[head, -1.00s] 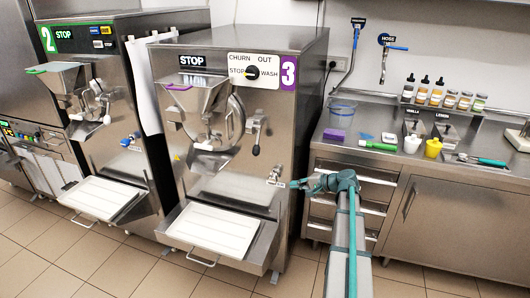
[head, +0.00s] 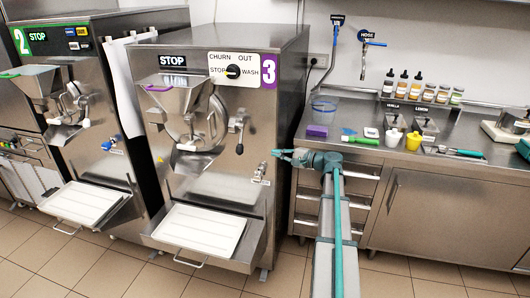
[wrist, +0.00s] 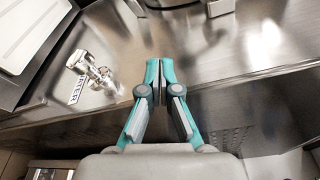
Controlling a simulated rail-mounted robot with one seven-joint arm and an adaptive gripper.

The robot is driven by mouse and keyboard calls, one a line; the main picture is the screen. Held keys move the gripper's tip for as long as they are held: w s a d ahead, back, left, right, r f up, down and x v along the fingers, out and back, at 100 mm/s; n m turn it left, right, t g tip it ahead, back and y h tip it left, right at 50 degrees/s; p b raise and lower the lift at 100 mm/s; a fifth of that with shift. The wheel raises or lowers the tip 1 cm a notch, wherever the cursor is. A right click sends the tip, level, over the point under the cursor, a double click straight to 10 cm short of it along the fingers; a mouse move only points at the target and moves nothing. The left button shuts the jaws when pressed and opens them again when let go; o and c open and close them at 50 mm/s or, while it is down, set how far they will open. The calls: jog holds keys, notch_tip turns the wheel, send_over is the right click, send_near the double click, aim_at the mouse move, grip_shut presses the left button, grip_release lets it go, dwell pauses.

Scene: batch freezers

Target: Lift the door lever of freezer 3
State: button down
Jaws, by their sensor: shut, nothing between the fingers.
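Freezer 3 (head: 210,62) stands in the middle of the head view, with a purple number 3 on its panel. Its door lever (head: 240,122) hangs at the right of the round door, with a dark knob (head: 239,149) at its lower end. My gripper (head: 276,153) is shut and empty in front of the freezer's right edge. In the picture it is right of the knob, near the same height, with a gap between them. The wrist view shows the closed fingers (wrist: 160,72) from behind. I cannot surely make out the lever there.
A small labelled tap (head: 260,171) sits below and left of my gripper; it also shows in the wrist view (wrist: 95,72). The drip shelf holds a white tray (head: 200,228). Freezer 2 (head: 95,70) is at left. A counter with bottles and cups (head: 415,140) is at right.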

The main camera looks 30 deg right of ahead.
aim_at(258, 148)
jog(key=p+x, duration=0.2)
jog(key=x, duration=0.7)
jog(key=shift+p, duration=0.3)
jog(key=shift+s+a+r+p, duration=0.15)
jog(key=shift+a+r+p, duration=0.1)
jog(key=shift+a, duration=0.4)
jog(key=shift+s+a+r+p, duration=0.1)
jog(key=shift+a+p, duration=0.15)
jog(key=shift+a, duration=0.35)
jog(key=shift+s+a+r+p, duration=0.15)
jog(key=shift+a+r+p, duration=0.1)
jog(key=shift+a, duration=0.4)
jog(key=shift+f, duration=0.1)
jog(key=shift+a, duration=0.1)
